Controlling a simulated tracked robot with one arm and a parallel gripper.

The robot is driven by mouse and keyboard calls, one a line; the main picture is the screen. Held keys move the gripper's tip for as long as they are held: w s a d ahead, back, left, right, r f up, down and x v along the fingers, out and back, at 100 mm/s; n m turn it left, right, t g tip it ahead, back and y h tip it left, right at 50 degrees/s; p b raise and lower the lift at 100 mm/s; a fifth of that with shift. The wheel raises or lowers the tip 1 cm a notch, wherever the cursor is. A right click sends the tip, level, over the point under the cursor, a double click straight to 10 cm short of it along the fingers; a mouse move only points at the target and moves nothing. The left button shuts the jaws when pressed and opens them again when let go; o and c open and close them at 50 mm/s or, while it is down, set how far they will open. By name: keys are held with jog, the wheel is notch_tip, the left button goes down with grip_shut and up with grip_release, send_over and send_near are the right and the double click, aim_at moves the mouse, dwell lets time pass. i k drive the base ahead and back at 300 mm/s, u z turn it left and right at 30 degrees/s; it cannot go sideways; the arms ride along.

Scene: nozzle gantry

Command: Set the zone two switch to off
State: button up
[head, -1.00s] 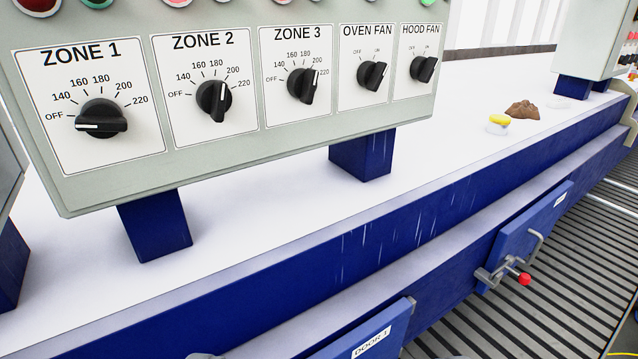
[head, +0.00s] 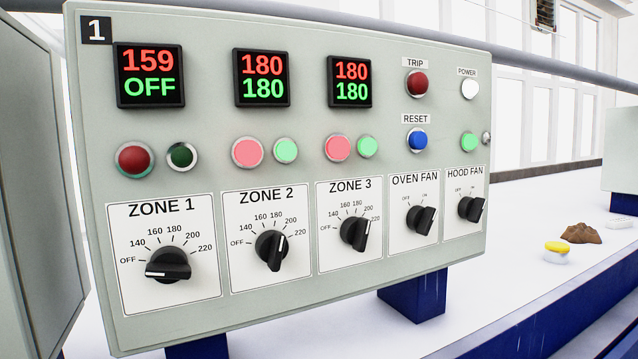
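The zone two switch (head: 272,250) is a black rotary knob on the panel under the label "ZONE 2". Its white mark points up and slightly right, near the 180 to 200 marks and away from OFF, which is at the left of its scale. The zone two display (head: 262,78) above it reads 180 in red over 180 in green. Below that display, a pink-red lamp (head: 248,152) and a green lamp (head: 285,151) look lit. My gripper is not in view.
The zone one knob (head: 168,264) points to OFF; its display (head: 150,75) reads 159 over OFF. The zone three knob (head: 355,231) and two fan knobs are to the right. A grey cabinet (head: 35,200) stands close at left. A yellow-topped button (head: 557,250) and brown lump (head: 581,233) lie at right.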

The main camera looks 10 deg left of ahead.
aim_at(272, 246)
jog(key=u, duration=0.75)
jog(key=k, duration=0.85)
jog(key=z, duration=0.8)
jog(key=i, duration=1)
jog(key=u, duration=0.05)
